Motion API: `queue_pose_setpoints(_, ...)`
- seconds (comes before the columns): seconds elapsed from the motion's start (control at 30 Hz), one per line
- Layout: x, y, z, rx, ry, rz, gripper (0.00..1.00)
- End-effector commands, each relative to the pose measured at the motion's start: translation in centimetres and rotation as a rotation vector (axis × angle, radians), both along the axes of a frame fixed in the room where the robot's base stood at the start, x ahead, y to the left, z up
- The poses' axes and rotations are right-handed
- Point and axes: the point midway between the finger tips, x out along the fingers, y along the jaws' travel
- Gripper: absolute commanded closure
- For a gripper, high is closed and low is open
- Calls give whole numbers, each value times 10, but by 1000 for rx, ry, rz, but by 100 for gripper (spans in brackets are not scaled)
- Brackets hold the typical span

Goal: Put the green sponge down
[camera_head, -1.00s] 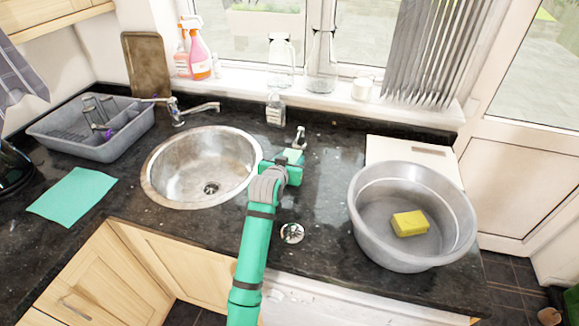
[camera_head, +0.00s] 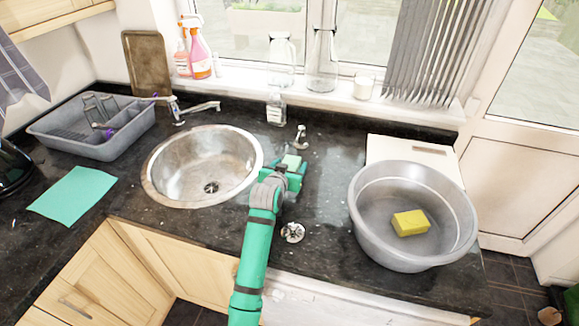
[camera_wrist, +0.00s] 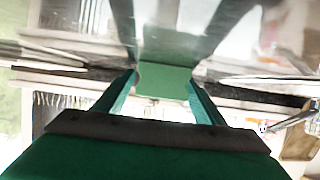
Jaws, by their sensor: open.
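The green sponge (camera_head: 291,161) is at the dark counter, right of the round sink, just beyond my gripper (camera_head: 288,172). Its pale green top shows in the head view; the gripper hides its near part. In the wrist view the sponge (camera_wrist: 165,82) lies between the tips of the two fingers, with the fingers spread at its sides. My gripper is open. Whether a finger still touches the sponge I cannot tell.
A grey basin (camera_head: 362,215) with a yellow sponge (camera_head: 410,223) stands to the right. The steel sink (camera_head: 200,165) is to the left. A small tap (camera_head: 300,137) and a bottle (camera_head: 275,109) stand behind. A metal drain piece (camera_head: 292,232) lies nearer.

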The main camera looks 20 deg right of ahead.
Motion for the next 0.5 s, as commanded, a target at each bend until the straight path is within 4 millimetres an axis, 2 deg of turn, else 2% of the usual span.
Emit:
queue_pose_setpoints(0.1,-1,1,4,-1,-1,0,36)
queue_pose_setpoints(0.23,-13,9,10,-2,-2,0,36)
queue_pose_setpoints(0.5,-54,37,30,-4,-1,1,36)
